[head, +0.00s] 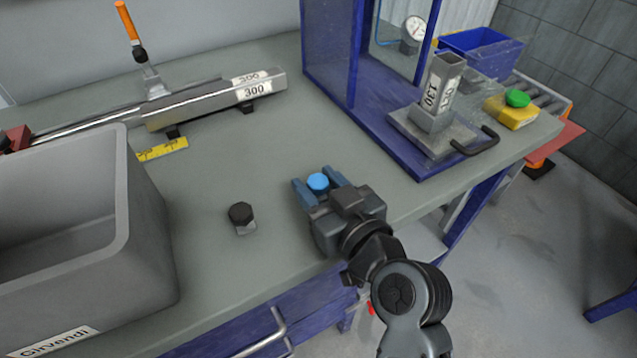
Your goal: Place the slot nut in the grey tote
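My gripper (316,188) reaches in from the right, low over the front of the table. Its two blue fingers lie on either side of a small part with a round blue top (318,182). The fingers look close to this part, but I cannot tell whether they press on it; its lower body is hidden. A second small part with a black top (240,212) and a pale metal base stands apart on the table, left of my gripper. I cannot tell which is the slot nut. The grey tote (147,205) stands at the left; its inside floor is mostly out of view.
Behind are a long metal stop rail (215,100) with an orange-handled clamp (127,20) and a yellow scale (162,150). A blue frame (375,125), a metal block (441,95) and a yellow box (512,112) stand right.

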